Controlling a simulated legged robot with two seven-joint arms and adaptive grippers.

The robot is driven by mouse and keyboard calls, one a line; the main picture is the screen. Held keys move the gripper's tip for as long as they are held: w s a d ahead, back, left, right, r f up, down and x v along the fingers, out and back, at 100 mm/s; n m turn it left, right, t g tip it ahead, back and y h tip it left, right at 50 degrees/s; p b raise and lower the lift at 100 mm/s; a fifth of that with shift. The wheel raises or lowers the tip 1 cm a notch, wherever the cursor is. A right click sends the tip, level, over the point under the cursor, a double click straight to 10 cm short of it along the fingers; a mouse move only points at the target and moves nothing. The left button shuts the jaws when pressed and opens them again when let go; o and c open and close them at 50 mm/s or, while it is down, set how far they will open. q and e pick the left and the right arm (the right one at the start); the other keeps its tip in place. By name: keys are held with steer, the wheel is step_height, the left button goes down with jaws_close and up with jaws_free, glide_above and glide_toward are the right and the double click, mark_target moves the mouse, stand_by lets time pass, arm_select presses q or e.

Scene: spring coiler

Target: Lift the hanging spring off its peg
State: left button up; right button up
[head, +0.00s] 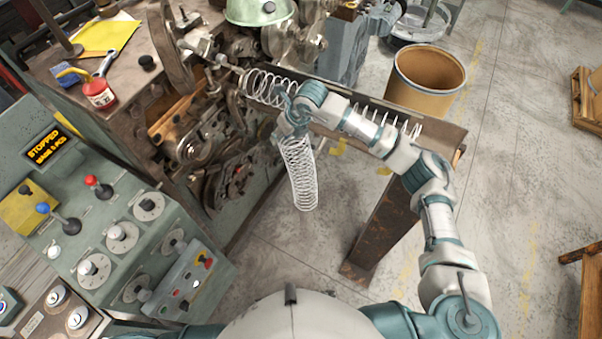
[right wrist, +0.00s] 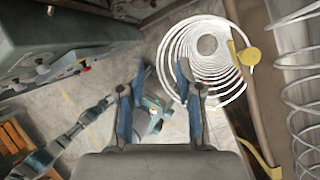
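The hanging spring (head: 300,172) is a pale wire coil. It hangs nearly upright beside the trough, just below my right gripper (head: 290,112), which hides its top. In the right wrist view I look along the hanging spring (right wrist: 207,62) and see its rings. My right gripper (right wrist: 160,90) is open there, its two fingers apart with nothing between them. The right finger overlaps the spring's edge in the picture; I cannot tell whether they touch. A yellow peg (right wrist: 249,55) shows beside the spring; how the spring sits on it is unclear. My left gripper is not visible.
Another coil (head: 265,87) sits at the coiling machine (head: 205,140), close to my right gripper. The long trough (head: 440,130) holds more coiled wire. A brown drum (head: 428,80) stands behind it. The control panel (head: 110,235) is at left; open floor lies below the trough.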

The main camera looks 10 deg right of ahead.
steer(key=x, duration=0.4)
steer(key=shift+w+p, duration=0.1)
steer(key=shift+p, duration=0.3)
jaws_close()
